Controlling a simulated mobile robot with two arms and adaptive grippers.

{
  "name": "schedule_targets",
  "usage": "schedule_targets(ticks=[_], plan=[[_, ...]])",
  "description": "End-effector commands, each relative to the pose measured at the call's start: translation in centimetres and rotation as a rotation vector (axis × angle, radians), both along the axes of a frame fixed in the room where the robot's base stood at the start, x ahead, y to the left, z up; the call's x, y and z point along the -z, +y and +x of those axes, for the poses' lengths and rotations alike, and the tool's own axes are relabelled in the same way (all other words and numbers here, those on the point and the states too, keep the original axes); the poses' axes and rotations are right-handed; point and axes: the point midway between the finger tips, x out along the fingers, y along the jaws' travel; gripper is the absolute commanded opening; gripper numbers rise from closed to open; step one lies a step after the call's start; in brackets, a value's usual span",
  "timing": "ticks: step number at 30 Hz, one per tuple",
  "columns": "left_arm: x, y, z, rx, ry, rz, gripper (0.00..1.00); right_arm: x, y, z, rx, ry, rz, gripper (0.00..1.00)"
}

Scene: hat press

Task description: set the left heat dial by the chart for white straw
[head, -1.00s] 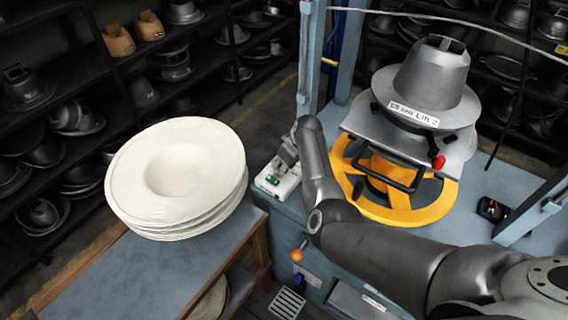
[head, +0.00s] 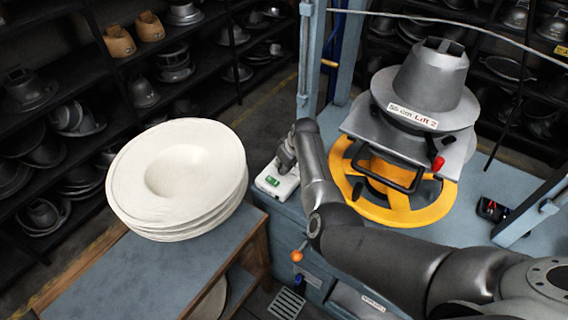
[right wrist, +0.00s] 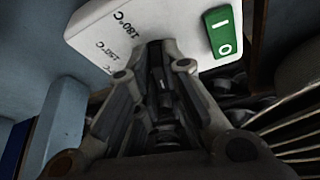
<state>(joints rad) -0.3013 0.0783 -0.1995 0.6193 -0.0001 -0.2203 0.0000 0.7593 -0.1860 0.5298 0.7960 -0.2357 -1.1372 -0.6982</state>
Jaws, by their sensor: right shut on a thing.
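The white control box (head: 276,181) sits at the left edge of the press bench. It has a green I/O switch (head: 269,183). In the right wrist view the box (right wrist: 120,22) fills the top, with 150°C and 180°C marks left of the fingers and the green switch (right wrist: 222,32) at right. My right gripper (head: 287,165) reaches down onto the box; in the wrist view its fingertips (right wrist: 158,48) are shut on the heat dial at the box face. The dial and its pointer are hidden by the fingers, so its setting cannot be read. No chart is legible. My left gripper is out of view.
A stack of white hat bodies (head: 215,165) lies on a side table (head: 150,265) at left. The press has a yellow handwheel (head: 398,214), a metal hat block (head: 432,75) and a red knob (head: 438,163). An orange-knobbed lever (head: 297,256) sticks out below the box. Dark shelves stand behind.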

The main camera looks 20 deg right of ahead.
Motion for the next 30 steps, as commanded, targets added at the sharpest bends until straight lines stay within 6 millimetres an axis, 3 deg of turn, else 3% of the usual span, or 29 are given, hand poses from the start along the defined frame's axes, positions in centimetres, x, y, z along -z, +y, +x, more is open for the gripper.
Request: schedule_targets(ticks=[9,18,30], plan=[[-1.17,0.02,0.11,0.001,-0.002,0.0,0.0,-0.15,0.2,-0.02,0.235,-0.001,-0.001,0.0],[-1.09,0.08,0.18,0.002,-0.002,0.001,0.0,0.01,0.28,0.0,0.452,-0.003,-0.001,0.0],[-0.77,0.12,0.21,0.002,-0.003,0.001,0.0,-0.05,0.3,0.05,0.598,-0.002,-0.001,0.0]])
